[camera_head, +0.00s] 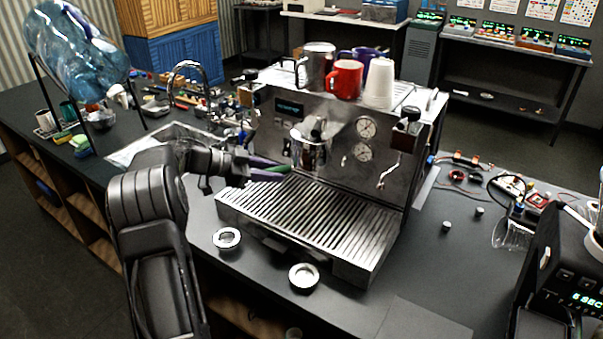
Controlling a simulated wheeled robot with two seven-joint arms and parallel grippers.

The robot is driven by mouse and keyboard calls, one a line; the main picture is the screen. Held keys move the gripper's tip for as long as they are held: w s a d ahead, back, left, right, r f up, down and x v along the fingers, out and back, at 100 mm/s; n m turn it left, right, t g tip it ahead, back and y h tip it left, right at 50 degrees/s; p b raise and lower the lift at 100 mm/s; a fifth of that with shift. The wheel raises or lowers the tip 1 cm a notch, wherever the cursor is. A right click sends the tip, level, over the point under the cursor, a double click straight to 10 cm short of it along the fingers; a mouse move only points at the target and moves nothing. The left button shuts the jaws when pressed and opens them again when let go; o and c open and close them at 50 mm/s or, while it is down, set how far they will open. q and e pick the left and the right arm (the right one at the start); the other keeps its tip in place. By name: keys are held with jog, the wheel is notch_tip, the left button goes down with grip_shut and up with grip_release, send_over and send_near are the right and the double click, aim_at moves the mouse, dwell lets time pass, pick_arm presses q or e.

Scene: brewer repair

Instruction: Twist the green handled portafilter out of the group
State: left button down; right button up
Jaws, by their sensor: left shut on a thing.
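The espresso machine (345,120) stands on the dark counter with its group (309,148) at the front. The green handle of the portafilter (278,170) points out to the left, below and left of the group. My left gripper (268,169) comes in from the left, its purple fingers shut around the green handle. The portafilter's head is hard to make out against the shiny group, so I cannot tell how it sits there. My right gripper is not in view.
A slatted drip tray (310,215) lies below the group. A red mug (344,79) and other cups stand on the machine. A black device with a display (570,285) is at the right.

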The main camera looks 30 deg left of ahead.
pick_arm(q)
jog(key=shift+f, duration=1.15)
dwell(2.9)
jog(key=shift+s, duration=0.1)
dwell(0.9)
jog(key=s+a, duration=0.8)
jog(key=s, duration=0.1)
jog(key=shift+s+a, duration=0.25)
jog(key=shift+s, duration=0.1)
dwell(0.5)
